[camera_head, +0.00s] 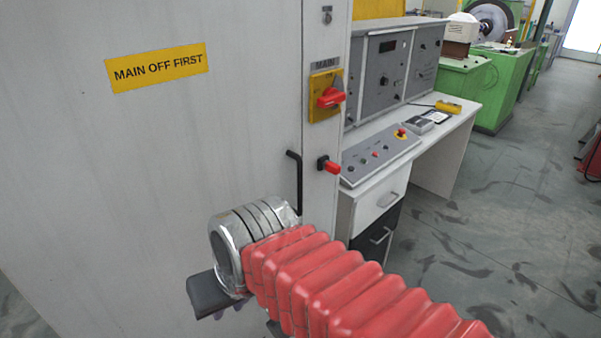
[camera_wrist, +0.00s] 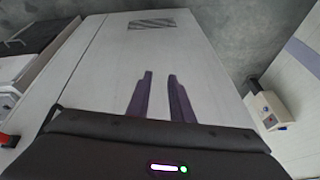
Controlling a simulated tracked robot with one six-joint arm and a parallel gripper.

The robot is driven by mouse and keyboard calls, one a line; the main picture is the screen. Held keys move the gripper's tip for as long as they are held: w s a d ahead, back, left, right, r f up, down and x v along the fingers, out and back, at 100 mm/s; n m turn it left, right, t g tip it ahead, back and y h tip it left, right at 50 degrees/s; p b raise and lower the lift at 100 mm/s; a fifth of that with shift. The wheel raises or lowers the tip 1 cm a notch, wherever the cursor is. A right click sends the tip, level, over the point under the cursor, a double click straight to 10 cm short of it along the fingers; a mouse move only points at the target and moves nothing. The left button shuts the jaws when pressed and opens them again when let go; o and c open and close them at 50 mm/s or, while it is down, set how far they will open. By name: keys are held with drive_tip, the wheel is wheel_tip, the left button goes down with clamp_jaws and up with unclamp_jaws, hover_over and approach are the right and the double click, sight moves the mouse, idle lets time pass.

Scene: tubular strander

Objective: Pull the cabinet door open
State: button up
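The cabinet door (camera_head: 160,150) is a large pale grey panel with a yellow "MAIN OFF FIRST" label. It looks closed against the frame. A black bent handle (camera_head: 297,180) stands near its right edge. In the head view my silver wrist and red-sleeved arm are low in front of the door, below the handle, and mostly hide the fingers. Whether the fingers touch the door is unclear.
A yellow and red MAIN switch (camera_head: 328,97) and a red knob (camera_head: 330,167) stick out right of the handle. A control desk (camera_head: 385,155) with drawers stands close on the right. Grey floor (camera_head: 480,230) is clear beyond it. Green machinery (camera_head: 490,85) stands behind.

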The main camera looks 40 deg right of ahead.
drive_tip(key=w+d+m+t+y, duration=0.2)
drive_tip(key=w+d+m+y, duration=0.2)
drive_tip(key=d+m, duration=0.45)
drive_tip(key=w+d+m+t+y, duration=0.2)
drive_tip(key=w+d+m+y, duration=0.3)
drive_tip(key=m, duration=0.7)
drive_tip(key=s+d+r+m+t+h, duration=0.2)
drive_tip(key=s+d+m+t, duration=0.1)
drive_tip(key=d, duration=0.7)
drive_tip(key=s+d+r+m+t+h, duration=0.2)
drive_tip(key=d+m+t, duration=0.3)
drive_tip(key=d+m, duration=0.3)
drive_tip(key=s+d+h, duration=0.1)
drive_tip(key=d, duration=0.1)
drive_tip(key=shift+d+r+t+h, duration=0.3)
drive_tip(key=shift+d+r+t, duration=0.05)
drive_tip(key=shift+d+t, duration=0.05)
drive_tip(key=shift+w+a, duration=0.1)
drive_tip(key=shift+w, duration=0.05)
drive_tip(key=x, duration=1.3)
drive_tip(key=shift+w, duration=0.3)
drive_tip(key=shift+c, duration=0.4)
